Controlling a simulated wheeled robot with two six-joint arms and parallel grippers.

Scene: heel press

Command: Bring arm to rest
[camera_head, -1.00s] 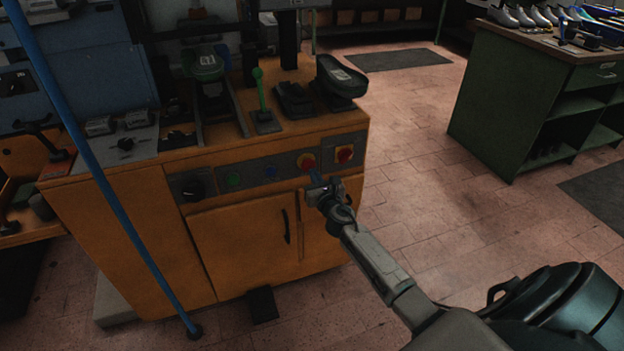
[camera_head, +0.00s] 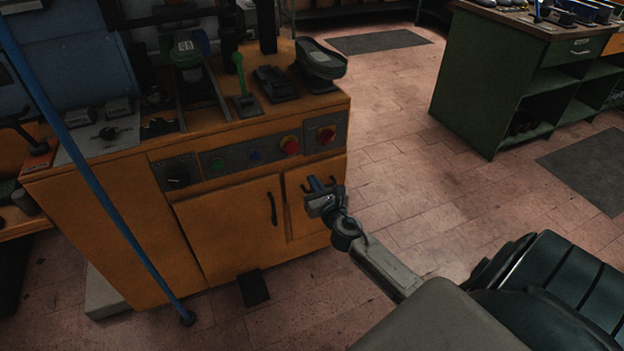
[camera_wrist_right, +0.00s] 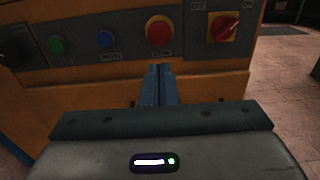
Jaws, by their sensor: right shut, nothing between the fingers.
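My right gripper (camera_head: 322,184) is in front of the orange press cabinet (camera_head: 235,228), below the right end of its control panel. In the right wrist view its blue fingers (camera_wrist_right: 158,84) are together with nothing between them. They point at the cabinet front, under the red stop button (camera_wrist_right: 159,30). I cannot tell the exact gap to the cabinet. My right arm reaches in from the lower right of the head view. My left gripper is not in view.
The control panel carries a green button (camera_head: 217,164), a blue button (camera_wrist_right: 106,39) and a red rotary switch (camera_wrist_right: 225,27). A blue pole (camera_head: 95,180) stands left. Open floor lies right, before a green bench (camera_head: 475,90).

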